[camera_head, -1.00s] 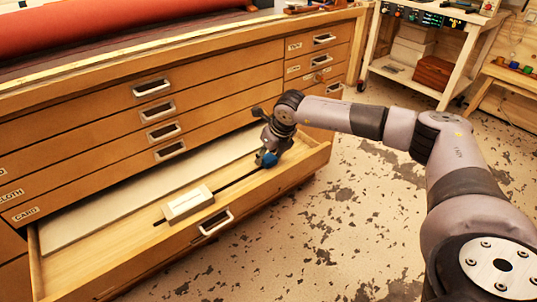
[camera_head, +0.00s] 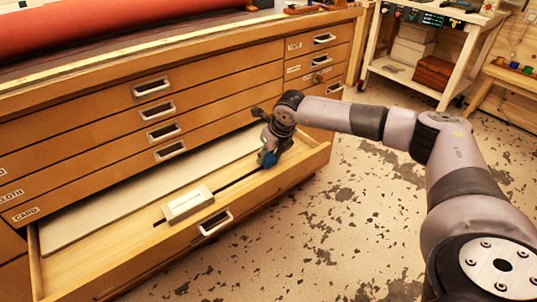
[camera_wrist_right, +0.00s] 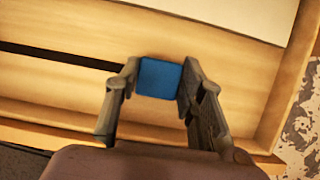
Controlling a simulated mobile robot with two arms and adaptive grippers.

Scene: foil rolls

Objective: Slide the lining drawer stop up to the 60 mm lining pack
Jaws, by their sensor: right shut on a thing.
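The lining drawer (camera_head: 140,258) is pulled open below the other drawers. A dark slot (camera_head: 236,184) runs along its floor. A small blue block (camera_head: 267,158), seemingly the drawer stop, is at the right end of the visible slot. My right gripper (camera_head: 268,150) is shut on this block; in the right wrist view the block (camera_wrist_right: 159,77) sits between both fingers. A cream block with a pale label (camera_head: 188,204), seemingly the lining pack, lies across the slot to the left, apart from the blue block. My left gripper is out of view.
A long pale sheet (camera_head: 125,202) lies along the back of the drawer. The drawer's front wall and handle (camera_head: 213,223) face the open floor (camera_head: 300,245). The slot between the two blocks is clear. A trolley (camera_head: 430,90) stands at the back right.

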